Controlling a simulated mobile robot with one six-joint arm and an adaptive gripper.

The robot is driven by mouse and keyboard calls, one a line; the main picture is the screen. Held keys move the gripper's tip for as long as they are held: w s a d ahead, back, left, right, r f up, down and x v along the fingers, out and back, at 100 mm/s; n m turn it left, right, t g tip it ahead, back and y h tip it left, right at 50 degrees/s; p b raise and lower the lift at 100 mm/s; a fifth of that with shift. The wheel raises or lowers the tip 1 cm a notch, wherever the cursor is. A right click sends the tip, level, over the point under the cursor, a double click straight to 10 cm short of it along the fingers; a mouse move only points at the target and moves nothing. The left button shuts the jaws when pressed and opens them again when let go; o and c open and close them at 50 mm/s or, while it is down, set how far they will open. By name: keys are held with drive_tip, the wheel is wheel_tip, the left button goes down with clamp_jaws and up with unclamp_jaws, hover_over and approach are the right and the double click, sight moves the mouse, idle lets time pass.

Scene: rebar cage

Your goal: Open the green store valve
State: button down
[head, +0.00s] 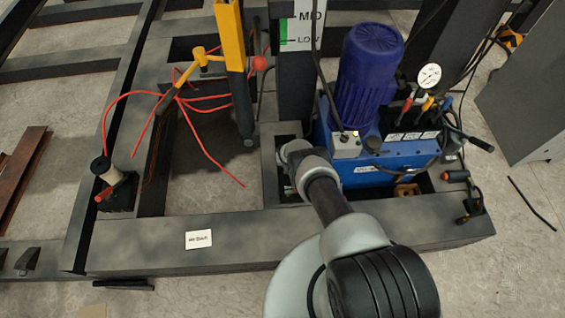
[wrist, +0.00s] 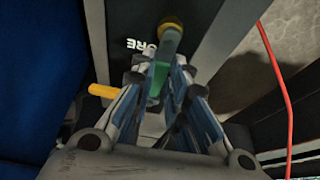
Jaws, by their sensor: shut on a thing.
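In the wrist view my gripper (wrist: 157,72) is shut on a green piece (wrist: 161,78), which I take to be the green store valve's handle. The green piece sits between the fingertips, and the fingers hide part of it. A dark pipe with a brass-yellow end (wrist: 171,29) rises just beyond the fingertips. White lettering ending in "ORE" (wrist: 147,47) is on the dark plate behind it. In the head view my arm reaches down beside the blue pump unit (head: 385,172), and the fingertips and valve are hidden there.
A yellow handle (wrist: 103,91) lies close left of the fingers. A red line (wrist: 279,85) runs on the right. In the head view, a blue motor (head: 367,75), gauge (head: 429,76) and black hoses crowd the right. Red wires (head: 205,100) hang over the opening left of the arm.

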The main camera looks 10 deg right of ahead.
drive_tip(key=shift+s+f, duration=0.1)
drive_tip(key=c, duration=1.6)
unclamp_jaws()
drive_tip(key=shift+o, duration=0.2)
